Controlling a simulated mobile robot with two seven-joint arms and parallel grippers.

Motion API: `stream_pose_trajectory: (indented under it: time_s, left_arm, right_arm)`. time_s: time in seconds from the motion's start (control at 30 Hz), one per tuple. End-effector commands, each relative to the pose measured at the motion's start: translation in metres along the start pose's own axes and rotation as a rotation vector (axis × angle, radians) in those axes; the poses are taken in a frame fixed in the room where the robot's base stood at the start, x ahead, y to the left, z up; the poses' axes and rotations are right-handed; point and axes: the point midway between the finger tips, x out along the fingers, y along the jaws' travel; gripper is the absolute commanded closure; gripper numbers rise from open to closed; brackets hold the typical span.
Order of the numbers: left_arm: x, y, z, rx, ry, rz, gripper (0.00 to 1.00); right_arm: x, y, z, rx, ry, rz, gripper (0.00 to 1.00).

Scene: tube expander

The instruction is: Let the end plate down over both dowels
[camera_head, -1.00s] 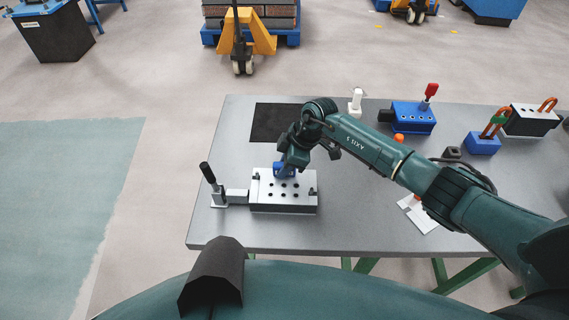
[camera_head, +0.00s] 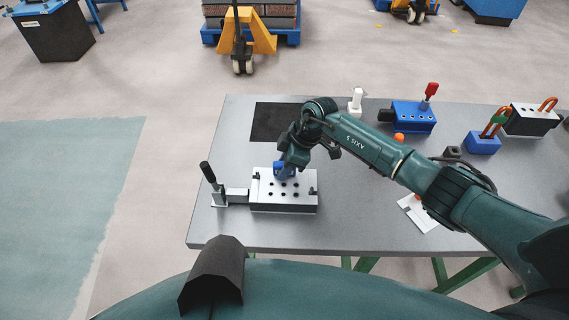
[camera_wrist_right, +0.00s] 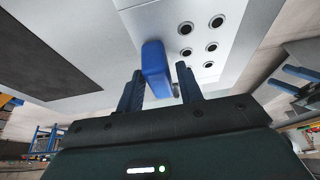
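I cannot tell whether the plate is fully seated. My right gripper (camera_head: 284,173) is at the plate's rear edge. In the right wrist view a blue upright piece (camera_wrist_right: 156,68) stands between its two fingers, with narrow gaps at its sides. The gripper looks open around it. My left gripper is not visible.
A black-handled toggle clamp (camera_head: 211,184) stands left of the block. A dark mat (camera_head: 268,122) lies behind. A blue fixture (camera_head: 412,118), an orange ball (camera_head: 399,138) and a white card (camera_head: 418,213) are to the right. The table front is clear.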

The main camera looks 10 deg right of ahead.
Motion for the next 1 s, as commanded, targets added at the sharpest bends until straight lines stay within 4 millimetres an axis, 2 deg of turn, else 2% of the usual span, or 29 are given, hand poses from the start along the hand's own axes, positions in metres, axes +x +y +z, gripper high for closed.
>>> stream_pose_trajectory:
  time_s: [1.0]
  left_arm:
    - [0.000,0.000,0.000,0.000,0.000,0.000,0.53]
  right_arm:
    - [-0.029,0.000,0.000,0.000,0.000,0.000,0.64]
